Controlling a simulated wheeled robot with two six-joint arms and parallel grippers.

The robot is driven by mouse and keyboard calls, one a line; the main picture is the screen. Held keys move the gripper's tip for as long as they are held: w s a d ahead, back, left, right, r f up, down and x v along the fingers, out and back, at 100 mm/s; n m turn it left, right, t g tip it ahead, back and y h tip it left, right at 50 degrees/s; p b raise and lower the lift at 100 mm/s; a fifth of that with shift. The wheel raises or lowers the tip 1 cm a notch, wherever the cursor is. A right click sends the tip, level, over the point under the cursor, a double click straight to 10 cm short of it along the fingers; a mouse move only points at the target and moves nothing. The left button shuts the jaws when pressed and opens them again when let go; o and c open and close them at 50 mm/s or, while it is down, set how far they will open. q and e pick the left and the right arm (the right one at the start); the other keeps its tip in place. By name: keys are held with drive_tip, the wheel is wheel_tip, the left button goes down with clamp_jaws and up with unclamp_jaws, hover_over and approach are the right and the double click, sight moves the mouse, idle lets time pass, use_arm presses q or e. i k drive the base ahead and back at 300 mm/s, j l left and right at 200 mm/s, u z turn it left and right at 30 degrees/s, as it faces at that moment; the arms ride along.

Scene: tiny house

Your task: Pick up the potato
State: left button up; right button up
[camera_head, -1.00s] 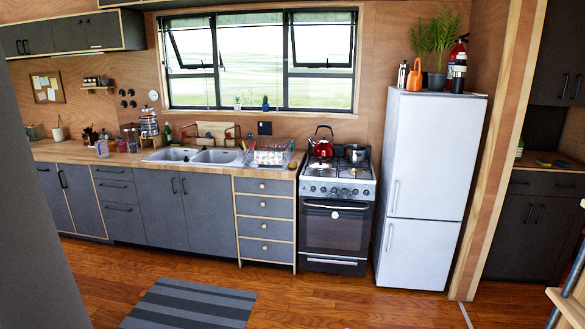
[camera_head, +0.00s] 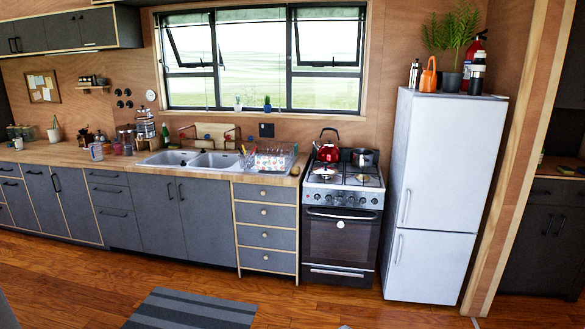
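A small tan-brown roundish thing (camera_head: 295,171) lies at the right end of the wooden counter (camera_head: 222,176), between the dish rack and the stove. It may be the potato, but it is too small to tell for sure. No other potato can be made out. Neither of my grippers is in view.
A dish rack (camera_head: 272,158) stands beside the double sink (camera_head: 190,160). The stove (camera_head: 341,225) holds a red kettle (camera_head: 328,152) and a dark pot (camera_head: 363,157). A white fridge (camera_head: 434,200) stands at right. A striped rug (camera_head: 190,309) lies on the open wooden floor.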

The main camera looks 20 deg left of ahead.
sight(295, 170)
drive_tip(key=i+j, duration=0.25)
drive_tip(key=i, duration=0.55)
drive_tip(key=i+j+u, duration=0.15)
drive_tip(key=i, duration=0.65)
drive_tip(key=i+j, duration=0.25)
drive_tip(key=i, duration=0.6)
drive_tip(key=i+j+u, duration=0.1)
drive_tip(key=i, duration=0.7)
